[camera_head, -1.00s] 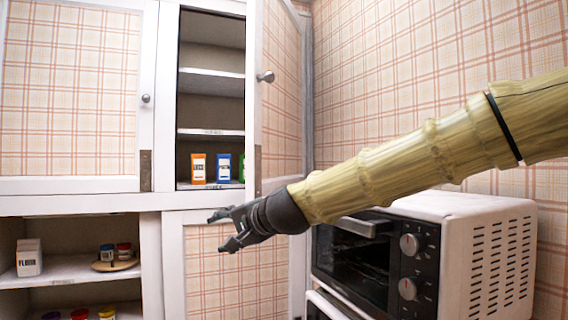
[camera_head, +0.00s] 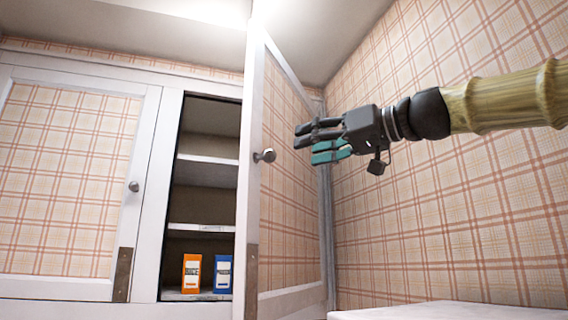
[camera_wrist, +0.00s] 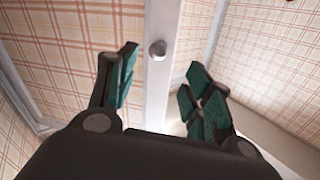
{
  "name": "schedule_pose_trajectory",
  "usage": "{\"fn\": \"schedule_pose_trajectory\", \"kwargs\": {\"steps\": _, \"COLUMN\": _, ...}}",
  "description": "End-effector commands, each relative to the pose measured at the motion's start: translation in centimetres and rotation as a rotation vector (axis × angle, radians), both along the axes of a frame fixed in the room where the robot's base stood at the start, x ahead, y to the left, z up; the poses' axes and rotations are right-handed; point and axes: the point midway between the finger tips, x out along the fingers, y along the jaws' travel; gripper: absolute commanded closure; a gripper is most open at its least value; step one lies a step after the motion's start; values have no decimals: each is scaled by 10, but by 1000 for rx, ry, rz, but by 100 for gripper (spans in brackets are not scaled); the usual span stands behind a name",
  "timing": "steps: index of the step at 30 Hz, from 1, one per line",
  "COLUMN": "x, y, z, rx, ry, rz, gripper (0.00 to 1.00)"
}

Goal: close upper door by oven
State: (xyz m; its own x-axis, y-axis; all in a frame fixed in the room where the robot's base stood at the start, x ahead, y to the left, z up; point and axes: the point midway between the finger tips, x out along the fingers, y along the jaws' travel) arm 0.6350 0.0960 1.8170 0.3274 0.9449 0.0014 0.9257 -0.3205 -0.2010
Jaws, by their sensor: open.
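The upper door (camera_head: 285,180) by the oven stands open, with plaid panels and a white frame. Its round grey knob (camera_head: 264,156) sits near the free edge, and the cupboard shelves show to its left. My gripper (camera_head: 322,142) is open and empty at knob height, right of the knob, in front of the door's plaid face as seen in the head view. In the wrist view the knob (camera_wrist: 157,50) shows beyond and between the open fingers (camera_wrist: 160,98), not touching them. The oven itself is not clearly in view now.
An orange box (camera_head: 191,273) and a blue box (camera_head: 222,274) stand on the cupboard's lower shelf. A closed plaid door (camera_head: 66,180) is at left. A plaid wall (camera_head: 450,220) rises at right. A white top surface (camera_head: 430,311) shows at the bottom right.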

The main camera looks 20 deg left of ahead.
Motion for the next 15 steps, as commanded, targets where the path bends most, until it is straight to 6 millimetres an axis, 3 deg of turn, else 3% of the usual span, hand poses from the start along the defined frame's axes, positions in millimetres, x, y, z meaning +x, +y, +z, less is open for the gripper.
{"fn": "schedule_pose_trajectory", "kwargs": {"steps": 5, "x": 5, "y": 4, "z": 3, "rx": -5, "ry": -11, "rz": -8, "gripper": 49}}
{"fn": "schedule_pose_trajectory", "kwargs": {"steps": 15, "x": 24, "y": 51, "z": 3, "rx": -5, "ry": -9, "rz": -14, "gripper": 49}}
